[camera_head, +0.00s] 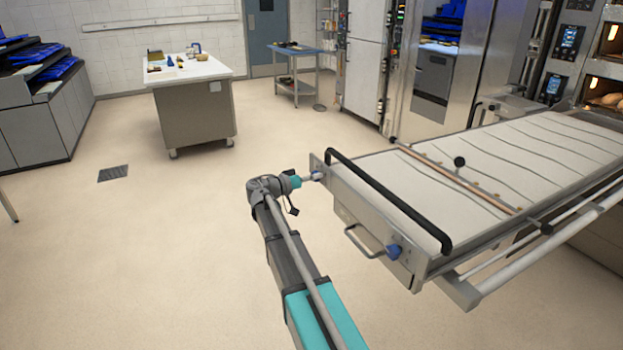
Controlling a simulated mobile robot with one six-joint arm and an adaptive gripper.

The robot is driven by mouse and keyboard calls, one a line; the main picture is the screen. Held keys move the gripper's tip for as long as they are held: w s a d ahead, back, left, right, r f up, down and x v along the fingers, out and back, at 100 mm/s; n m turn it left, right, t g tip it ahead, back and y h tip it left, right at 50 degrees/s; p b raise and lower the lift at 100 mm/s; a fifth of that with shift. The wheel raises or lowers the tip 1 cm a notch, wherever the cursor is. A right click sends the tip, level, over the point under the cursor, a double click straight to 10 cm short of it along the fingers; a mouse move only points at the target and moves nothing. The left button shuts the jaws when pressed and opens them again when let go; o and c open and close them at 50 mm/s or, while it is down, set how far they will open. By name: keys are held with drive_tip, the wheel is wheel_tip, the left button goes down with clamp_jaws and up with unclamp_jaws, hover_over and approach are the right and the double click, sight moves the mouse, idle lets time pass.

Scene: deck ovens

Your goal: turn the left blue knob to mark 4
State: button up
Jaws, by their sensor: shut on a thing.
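The left blue knob (317,176) sits at the left end of the front plate of a long loader table (352,219). Only a small bluish part of it shows beside my gripper. My gripper (311,178) reaches it from the left, at the end of my arm, and is shut on it. The fingers are very small in this view. The marks around the knob and its pointer cannot be read. A second blue knob (394,251) sits on the right part of the same front plate, apart from my gripper.
A black bar handle (388,199) runs along the loader's front edge, with a metal pull handle (362,243) below. A white-topped work table (190,72) stands at the back left. Deck ovens (603,70) are at the far right.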

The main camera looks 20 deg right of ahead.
drive_tip(key=shift+s+f+m, duration=0.1)
drive_tip(key=shift+m, duration=0.2)
drive_tip(key=o, duration=1.1)
drive_tip(key=shift+o, duration=0.2)
drive_tip(key=shift+a, duration=0.1)
drive_tip(key=a, duration=1.1)
drive_tip(key=shift+a, duration=0.4)
drive_tip(key=shift+s, duration=0.2)
